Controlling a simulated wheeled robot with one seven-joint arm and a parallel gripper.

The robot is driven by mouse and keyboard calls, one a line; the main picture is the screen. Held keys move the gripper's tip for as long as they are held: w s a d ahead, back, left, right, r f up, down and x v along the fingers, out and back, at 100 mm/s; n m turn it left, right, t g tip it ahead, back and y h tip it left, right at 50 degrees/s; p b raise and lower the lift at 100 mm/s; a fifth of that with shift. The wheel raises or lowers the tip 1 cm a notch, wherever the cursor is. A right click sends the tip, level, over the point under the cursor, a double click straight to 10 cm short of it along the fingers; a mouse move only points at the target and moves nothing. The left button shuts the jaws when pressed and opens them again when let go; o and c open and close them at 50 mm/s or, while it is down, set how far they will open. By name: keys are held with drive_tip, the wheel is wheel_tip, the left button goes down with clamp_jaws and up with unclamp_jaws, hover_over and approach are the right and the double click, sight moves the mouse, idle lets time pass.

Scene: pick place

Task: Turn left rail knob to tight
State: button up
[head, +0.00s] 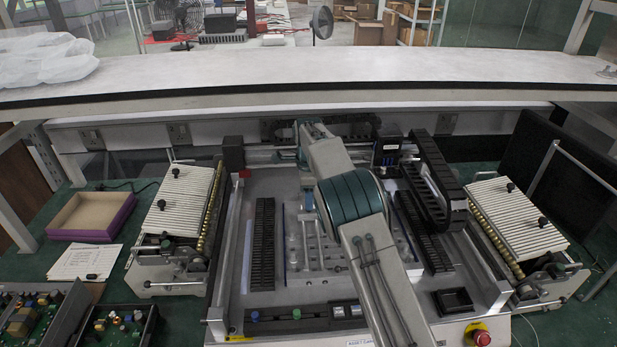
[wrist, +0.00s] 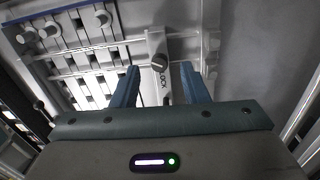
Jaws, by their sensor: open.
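In the head view, my arm covers the middle of the machine (head: 262,190), and neither my fingers nor this knob can be made out.
Thin metal rods cross near the knob, and a slatted panel (wrist: 85,45) with round knobs lies at left. In the head view, feeder banks (head: 180,200) (head: 515,220) flank the machine. A shelf (head: 250,75) spans above the back. A red stop button (head: 481,337) is at front right.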

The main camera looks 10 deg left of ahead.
wheel_tip(320, 180, up, 12)
drive_tip(key=shift+w+f, duration=0.15)
drive_tip(key=shift+f, duration=0.05)
idle(0.4)
drive_tip(key=s+d+r+n+t, duration=0.1)
drive_tip(key=s+d+r+n, duration=0.1)
drive_tip(key=s+d+r, duration=0.35)
drive_tip(key=s+d+r+n+y, duration=0.1)
drive_tip(key=s+d+r+n, duration=0.15)
drive_tip(key=d, duration=0.55)
drive_tip(key=s+d+r+n+t, duration=0.1)
drive_tip(key=s+d+r+n, duration=0.1)
drive_tip(key=s+d+r, duration=0.35)
drive_tip(key=s+d+f+n, duration=0.3)
drive_tip(key=s, duration=0.5)
drive_tip(key=s+d+f+n+t, duration=0.1)
drive_tip(key=s+d+f+n, duration=0.2)
drive_tip(key=s, duration=0.6)
drive_tip(key=s+d+f+n+t+h+b, duration=0.1)
drive_tip(key=s+d+f+n, duration=0.2)
drive_tip(key=s, duration=0.5)
drive_tip(key=shift+s+d+f, duration=0.15)
drive_tip(key=shift+d+f, duration=0.75)
drive_tip(key=shift+d, duration=0.05)
